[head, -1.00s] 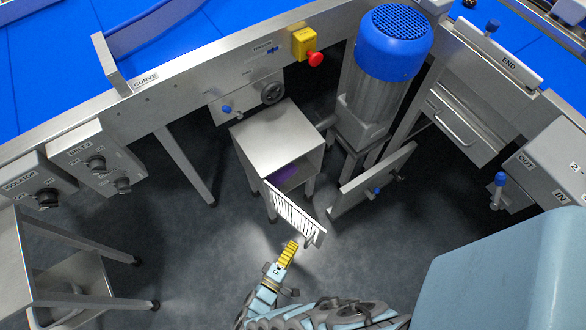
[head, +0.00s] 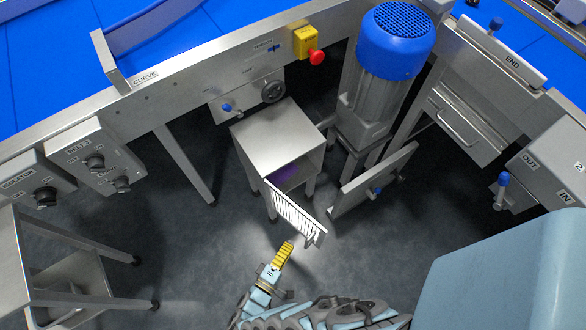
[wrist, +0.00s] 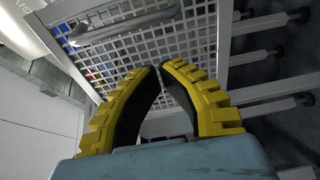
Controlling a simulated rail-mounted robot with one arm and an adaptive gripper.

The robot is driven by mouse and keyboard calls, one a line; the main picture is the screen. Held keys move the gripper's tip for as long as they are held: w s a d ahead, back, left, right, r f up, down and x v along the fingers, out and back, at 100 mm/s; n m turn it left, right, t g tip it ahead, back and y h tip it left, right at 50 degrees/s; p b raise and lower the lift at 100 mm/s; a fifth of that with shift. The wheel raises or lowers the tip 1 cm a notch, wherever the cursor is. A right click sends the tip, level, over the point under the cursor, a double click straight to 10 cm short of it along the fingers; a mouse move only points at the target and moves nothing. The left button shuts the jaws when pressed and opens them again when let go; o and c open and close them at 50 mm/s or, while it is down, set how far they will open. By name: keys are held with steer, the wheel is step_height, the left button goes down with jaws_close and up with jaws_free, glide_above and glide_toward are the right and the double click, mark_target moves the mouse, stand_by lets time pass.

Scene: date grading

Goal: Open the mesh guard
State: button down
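The mesh guard (head: 293,212) is a pale slatted panel on the front of a small steel cabinet (head: 270,140). It stands swung out at an angle, with the dark, purple-lit interior partly visible behind it. In the wrist view the guard (wrist: 195,42) fills the upper middle as a white grid, with a metal bar handle (wrist: 125,25) at upper left. My gripper (head: 288,245) has yellow ribbed fingers and is just in front of the guard's lower outer end. In the wrist view the fingertips (wrist: 161,66) are nearly together with nothing visible between them, below the handle.
A red stop button (head: 316,58) is on the conveyor frame above. A steel stand (head: 75,285) is at lower left. Floor left of the cabinet is clear.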

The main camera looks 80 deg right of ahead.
steer(key=w+a+b, duration=0.2)
steer(key=w+b, duration=0.1)
steer(key=w, duration=0.5)
steer(key=shift+a+b, duration=0.25)
steer(key=shift+b, duration=0.15)
